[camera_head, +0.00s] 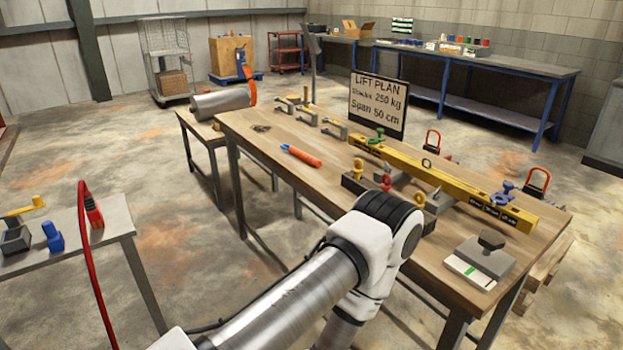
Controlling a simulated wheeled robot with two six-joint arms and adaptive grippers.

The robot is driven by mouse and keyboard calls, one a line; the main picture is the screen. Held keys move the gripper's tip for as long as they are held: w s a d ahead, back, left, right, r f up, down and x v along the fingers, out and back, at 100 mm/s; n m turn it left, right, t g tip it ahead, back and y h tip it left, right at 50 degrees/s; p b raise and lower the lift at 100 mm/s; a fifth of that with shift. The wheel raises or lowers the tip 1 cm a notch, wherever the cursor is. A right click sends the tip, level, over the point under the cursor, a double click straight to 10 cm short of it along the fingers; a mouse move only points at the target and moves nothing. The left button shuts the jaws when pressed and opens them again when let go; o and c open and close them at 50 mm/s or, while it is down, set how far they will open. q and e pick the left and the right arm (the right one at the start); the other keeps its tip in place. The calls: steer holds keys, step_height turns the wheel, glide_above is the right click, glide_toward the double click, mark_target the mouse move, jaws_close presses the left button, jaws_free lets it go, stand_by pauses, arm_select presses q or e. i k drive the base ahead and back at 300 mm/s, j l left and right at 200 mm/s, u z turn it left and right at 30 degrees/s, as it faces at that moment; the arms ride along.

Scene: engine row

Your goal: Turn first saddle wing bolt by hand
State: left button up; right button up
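A yellow lifting beam (455,184) lies across the wooden workbench (262,131). A green fitting (376,135) sits at its far left end and a blue fitting (503,193) near its right end. Either could be a saddle with a wing bolt, but the bolts are too small to tell. In front of the beam is a dark block (357,184) with small yellow (359,166) and red (386,182) pieces by it. One of my arms bends in front of the bench and hides part of its front edge. Neither of my grippers shows.
A lift plan sign (378,103) stands behind the beam. An orange-handled tool (301,155) and several clamps (306,114) lie on the bench's left part. A small side table (115,219) stands at left.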

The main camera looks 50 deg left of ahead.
mark_target(435, 197)
steer(key=u, duration=0.75)
steer(key=i+z, duration=0.45)
steer(key=i+j+z, duration=0.25)
steer(key=z, duration=0.15)
